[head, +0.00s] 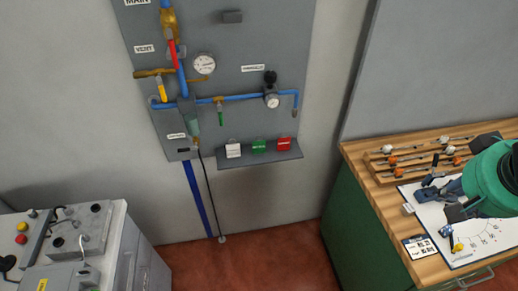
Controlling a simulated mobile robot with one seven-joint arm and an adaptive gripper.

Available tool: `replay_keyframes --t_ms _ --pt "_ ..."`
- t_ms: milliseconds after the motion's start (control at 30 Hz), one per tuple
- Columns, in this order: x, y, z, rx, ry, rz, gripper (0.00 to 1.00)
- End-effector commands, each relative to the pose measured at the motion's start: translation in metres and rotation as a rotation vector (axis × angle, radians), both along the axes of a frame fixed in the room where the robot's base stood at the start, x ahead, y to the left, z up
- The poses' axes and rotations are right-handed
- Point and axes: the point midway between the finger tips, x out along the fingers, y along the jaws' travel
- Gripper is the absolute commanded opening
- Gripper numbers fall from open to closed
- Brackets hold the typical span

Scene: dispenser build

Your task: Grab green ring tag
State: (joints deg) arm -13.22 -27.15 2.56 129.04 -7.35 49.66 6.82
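A green tag (258,146) sits on the grey shelf (262,159) at the bottom of the wall panel, between a white tag (233,151) and a red tag (283,144). Any ring on it is too small to make out. My gripper (428,219) is at the right of the head view, over the workbench and far to the right of the shelf. Its two fingers are spread apart, and I see nothing between them.
The wall panel (240,45) carries blue pipes, valves and gauges above the shelf. A wooden workbench (360,153) at the right holds a rack (380,178) of small parts and a white mat (490,250). A grey machine (115,245) stands at lower left. Red floor (270,265) lies clear between them.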

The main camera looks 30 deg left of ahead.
Motion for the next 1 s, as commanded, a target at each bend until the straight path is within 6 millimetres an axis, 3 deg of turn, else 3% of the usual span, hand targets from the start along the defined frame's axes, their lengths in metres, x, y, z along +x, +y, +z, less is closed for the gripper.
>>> replay_keyframes --t_ms 200,500,800,1000 --pt "0.055 0.055 -0.001 -0.034 0.006 0.077 0.28" --pt "0.119 0.148 -0.014 -0.08 0.003 0.18 0.28" --pt "0.163 0.263 -0.043 -0.121 -0.013 0.288 0.28" --pt "0.179 0.347 -0.072 -0.148 -0.027 0.362 0.28"
